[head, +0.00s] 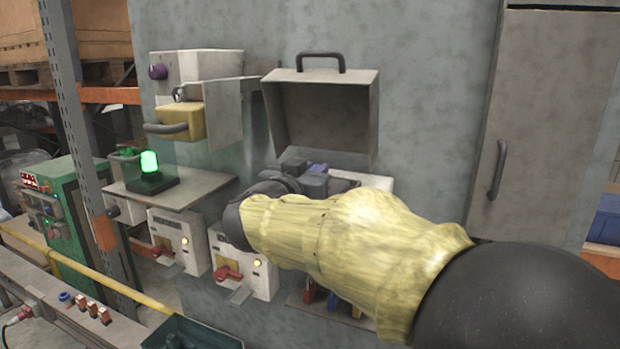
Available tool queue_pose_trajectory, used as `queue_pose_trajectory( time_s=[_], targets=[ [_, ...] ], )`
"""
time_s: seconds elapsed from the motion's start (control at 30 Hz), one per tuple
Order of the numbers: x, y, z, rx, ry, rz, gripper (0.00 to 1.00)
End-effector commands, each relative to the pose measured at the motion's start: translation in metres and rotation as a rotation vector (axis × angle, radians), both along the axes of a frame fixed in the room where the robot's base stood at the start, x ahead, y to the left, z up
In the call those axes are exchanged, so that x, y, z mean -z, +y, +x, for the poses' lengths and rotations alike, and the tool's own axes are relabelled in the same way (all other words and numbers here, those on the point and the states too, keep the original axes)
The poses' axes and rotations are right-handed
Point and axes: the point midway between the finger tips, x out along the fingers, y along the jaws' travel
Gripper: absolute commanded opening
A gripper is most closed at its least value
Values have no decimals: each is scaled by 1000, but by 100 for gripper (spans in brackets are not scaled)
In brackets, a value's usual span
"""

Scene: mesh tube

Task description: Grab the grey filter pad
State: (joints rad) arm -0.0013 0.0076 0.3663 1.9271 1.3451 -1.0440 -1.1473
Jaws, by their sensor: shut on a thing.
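My gripper (311,182) is a dark shape beyond my yellow-sleeved arm, just below the raised grey hood (322,108) on the wall. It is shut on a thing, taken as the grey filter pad. My wrist and arm hide most of the jaws, and I cannot make out the pad's outline. Bits of blue and a pale box (362,181) show right beside and behind the gripper.
A shelf with a lit green lamp (149,163) stands to the left. Below it are boxes with red levers (228,273). A yellow block with a handle (183,121) hangs upper left. A cabinet door (540,120) is at right; a teal bin (190,335) is at bottom.

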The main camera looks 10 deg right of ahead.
Motion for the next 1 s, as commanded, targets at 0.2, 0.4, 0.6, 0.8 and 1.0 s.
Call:
queue_pose_trajectory(
  time_s=[0.2,0.4,0.6,0.8,1.0],
  targets=[
    [-16,4,-3,-3,-5,2,0],
    [-50,6,-3,-7,-7,2,0],
    [-67,18,-16,-14,-3,0,0],
    [-65,43,-52,-13,-3,1,0],
    [-65,75,-97,-12,-4,1,0]
  ],
)
